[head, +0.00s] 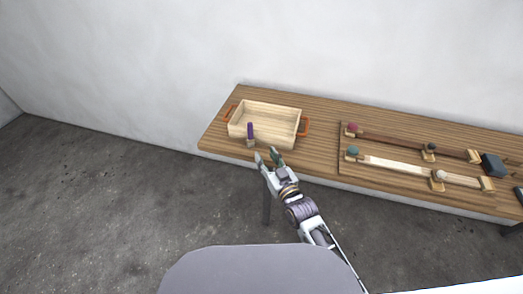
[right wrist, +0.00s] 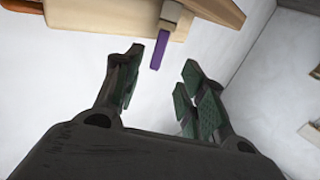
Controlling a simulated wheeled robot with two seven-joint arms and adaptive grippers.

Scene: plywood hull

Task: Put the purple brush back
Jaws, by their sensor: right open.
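The purple brush (head: 250,129) shows its dark purple handle at the front side of the wooden tray, near the table's front edge. A pale block sits at the handle's lower end. I cannot tell if the brush touches the tray wall. In the right wrist view the purple handle (right wrist: 160,50) lies just beyond my fingertips, with a pale and grey part at its other end. My right gripper (head: 268,155) is open and empty, just right of and nearer than the brush. Its spread fingers (right wrist: 160,68) also show in the wrist view. My left gripper is not in view.
The pale wooden tray (head: 283,138) has orange-brown handles and looks empty. To its right, a board (head: 390,150) holds two long rods with coloured knobs on wooden rests. A dark block (head: 493,165) stands further right. A wall runs behind the table.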

